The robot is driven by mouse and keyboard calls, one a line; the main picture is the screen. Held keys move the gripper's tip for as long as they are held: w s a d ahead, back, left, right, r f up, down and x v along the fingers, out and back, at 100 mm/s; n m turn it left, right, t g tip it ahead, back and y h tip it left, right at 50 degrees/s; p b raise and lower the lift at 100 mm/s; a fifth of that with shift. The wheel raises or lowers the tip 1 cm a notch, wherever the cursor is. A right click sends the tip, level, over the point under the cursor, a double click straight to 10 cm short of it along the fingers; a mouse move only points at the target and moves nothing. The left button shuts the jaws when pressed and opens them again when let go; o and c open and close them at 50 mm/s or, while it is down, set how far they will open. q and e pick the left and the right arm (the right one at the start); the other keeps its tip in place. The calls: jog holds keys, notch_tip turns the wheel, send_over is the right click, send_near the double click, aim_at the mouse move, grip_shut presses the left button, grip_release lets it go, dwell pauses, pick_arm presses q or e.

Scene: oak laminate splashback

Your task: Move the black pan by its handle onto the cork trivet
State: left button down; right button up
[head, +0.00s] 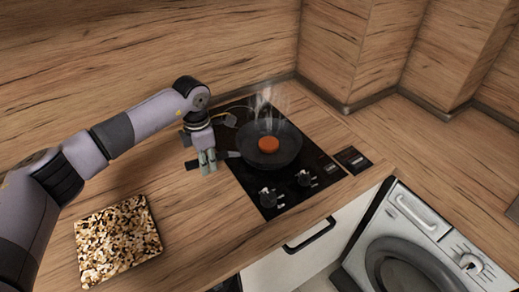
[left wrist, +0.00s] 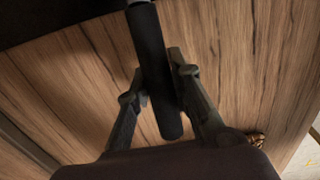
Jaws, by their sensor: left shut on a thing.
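The black pan (head: 284,153) sits on the black hob, with an orange-brown round piece of food (head: 268,145) in it and steam rising above. Its handle points left, toward my left gripper (head: 208,166). In the left wrist view the black handle (left wrist: 155,70) lies between the two fingers of my left gripper (left wrist: 160,84), which is shut on it. The cork trivet (head: 117,240), a speckled brown and cream square, lies flat on the counter at the lower left; nothing is on it. My right gripper is not in view.
Bare wooden counter (head: 185,215) lies between the hob and the trivet. A wooden splashback (head: 180,50) runs behind. A washing machine (head: 410,245) stands below the counter at the lower right.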

pick_arm(q)
jog(key=shift+r+p, duration=1.25)
jog(key=shift+r, duration=1.35)
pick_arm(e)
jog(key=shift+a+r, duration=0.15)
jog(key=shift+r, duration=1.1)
